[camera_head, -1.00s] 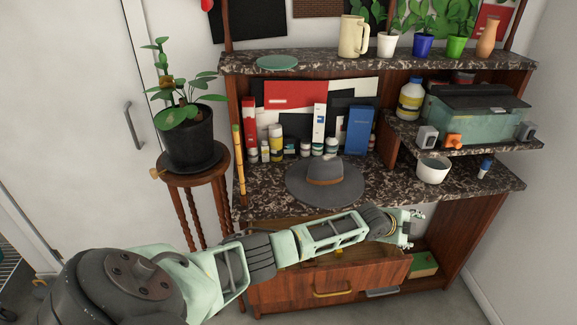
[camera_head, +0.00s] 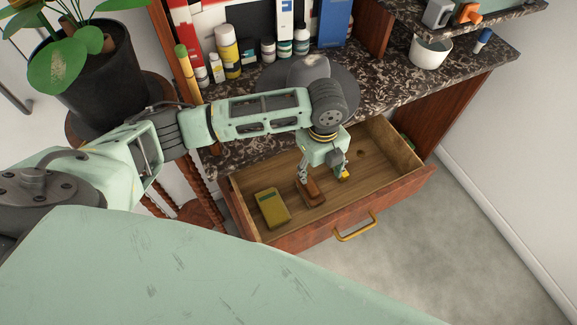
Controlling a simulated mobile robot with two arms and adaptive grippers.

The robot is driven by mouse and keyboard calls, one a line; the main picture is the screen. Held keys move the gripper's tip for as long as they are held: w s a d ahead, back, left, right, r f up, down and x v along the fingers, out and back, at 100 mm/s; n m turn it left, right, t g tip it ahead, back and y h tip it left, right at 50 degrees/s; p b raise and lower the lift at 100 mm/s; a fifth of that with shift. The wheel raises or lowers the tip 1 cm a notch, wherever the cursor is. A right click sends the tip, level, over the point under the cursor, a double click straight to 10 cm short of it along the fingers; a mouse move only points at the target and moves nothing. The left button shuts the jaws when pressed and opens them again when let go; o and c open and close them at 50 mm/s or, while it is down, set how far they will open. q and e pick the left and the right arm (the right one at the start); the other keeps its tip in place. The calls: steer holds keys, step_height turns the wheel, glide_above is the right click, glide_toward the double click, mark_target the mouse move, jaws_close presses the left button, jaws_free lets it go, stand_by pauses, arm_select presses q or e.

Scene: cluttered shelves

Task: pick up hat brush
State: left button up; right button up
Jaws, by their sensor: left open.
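A small brown wooden block-like object (camera_head: 313,194), which looks like the hat brush, lies in the open wooden drawer (camera_head: 391,192) below the counter. My left gripper (camera_head: 322,176) points down into the drawer, open, just above the brush. One finger is over the brush and the other is near a small yellow item (camera_head: 344,175). I cannot tell whether a finger touches the brush. The gripper partly hides the drawer's middle. My right gripper is not in view.
A yellow-green box (camera_head: 271,207) lies in the drawer's left part. The drawer's front has a brass handle (camera_head: 355,227). Above it, the dark speckled counter (camera_head: 390,92) holds a grey hat (camera_head: 283,76), bottles and a white bowl (camera_head: 431,52). The drawer's right end is clear.

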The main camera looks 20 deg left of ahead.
mark_target(311, 184)
arm_select(q)
steer(key=shift+s+a, duration=0.2)
steer(key=shift+s, duration=0.2)
steer(key=f, duration=0.3)
steer(key=shift+s+d+f+p, duration=0.1)
steer(key=shift+s+f+p, duration=0.15)
steer(key=shift+p, duration=0.1)
steer(key=f, duration=0.4)
steer(key=shift+s+a+p, duration=0.1)
steer(key=shift+a+p, duration=0.2)
steer(key=shift+a, duration=0.05)
steer(key=c, duration=1.3)
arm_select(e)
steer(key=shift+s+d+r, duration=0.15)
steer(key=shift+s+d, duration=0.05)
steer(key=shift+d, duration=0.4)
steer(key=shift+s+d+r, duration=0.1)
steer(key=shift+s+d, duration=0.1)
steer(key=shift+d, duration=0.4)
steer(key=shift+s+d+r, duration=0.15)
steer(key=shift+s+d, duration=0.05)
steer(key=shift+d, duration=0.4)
